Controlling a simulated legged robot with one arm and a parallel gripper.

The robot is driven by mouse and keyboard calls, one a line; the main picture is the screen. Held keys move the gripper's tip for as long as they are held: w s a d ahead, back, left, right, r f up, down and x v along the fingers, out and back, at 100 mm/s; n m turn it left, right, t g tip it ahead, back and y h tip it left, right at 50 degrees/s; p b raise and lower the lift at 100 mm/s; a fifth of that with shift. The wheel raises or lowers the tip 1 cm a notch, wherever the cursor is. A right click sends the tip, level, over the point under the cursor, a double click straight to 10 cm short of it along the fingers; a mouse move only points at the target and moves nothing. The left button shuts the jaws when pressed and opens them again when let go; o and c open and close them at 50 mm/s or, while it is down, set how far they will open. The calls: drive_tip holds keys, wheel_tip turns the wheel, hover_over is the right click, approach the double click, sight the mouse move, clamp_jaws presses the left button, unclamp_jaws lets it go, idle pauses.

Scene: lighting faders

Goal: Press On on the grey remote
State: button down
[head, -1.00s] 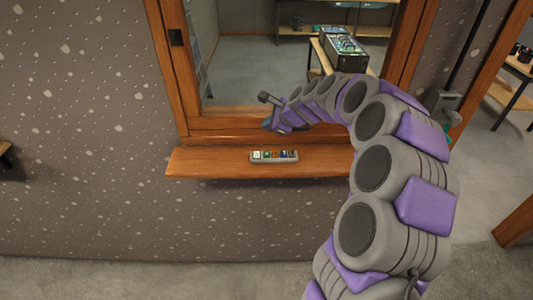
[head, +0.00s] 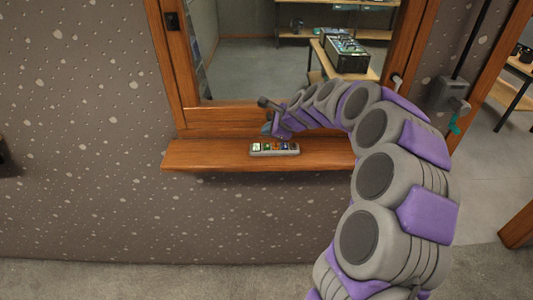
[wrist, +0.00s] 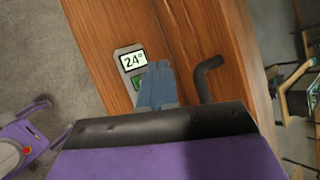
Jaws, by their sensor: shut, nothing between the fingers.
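The grey remote (head: 274,149) lies on the wooden window ledge in the head view, with a row of small coloured buttons. In the wrist view the end of the remote (wrist: 131,61) shows a screen reading "24" and a green button (wrist: 138,82) just below it. My gripper (wrist: 157,84) is shut and empty, its fingertips close to the green button and over the rest of the remote, which they hide. In the head view my gripper (head: 267,127) is small, just behind the remote. I cannot tell whether the fingers touch it, nor read any button label.
The wooden ledge (head: 210,155) is clear to the left of the remote. The wooden window frame (head: 176,70) rises behind it. A black hooked bar (wrist: 208,75) stands beside my fingers in the wrist view. A shelf and bench are beyond the window.

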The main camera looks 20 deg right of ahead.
sight(268, 147)
drive_tip(key=shift+f, duration=1.45)
drive_tip(key=shift+f+p, duration=0.15)
drive_tip(key=shift+p, duration=0.2)
idle(0.6)
drive_tip(key=shift+f, duration=0.2)
drive_tip(key=shift+f, duration=0.3)
idle(0.9)
drive_tip(key=shift+r+p, duration=0.1)
drive_tip(key=shift+p, duration=0.25)
drive_tip(key=shift+r+p, duration=0.65)
drive_tip(key=shift+p, duration=0.15)
drive_tip(key=shift+r, duration=0.1)
wheel_tip(268, 147, up, 5)
drive_tip(key=p, duration=0.4)
drive_tip(key=shift+p, duration=0.4)
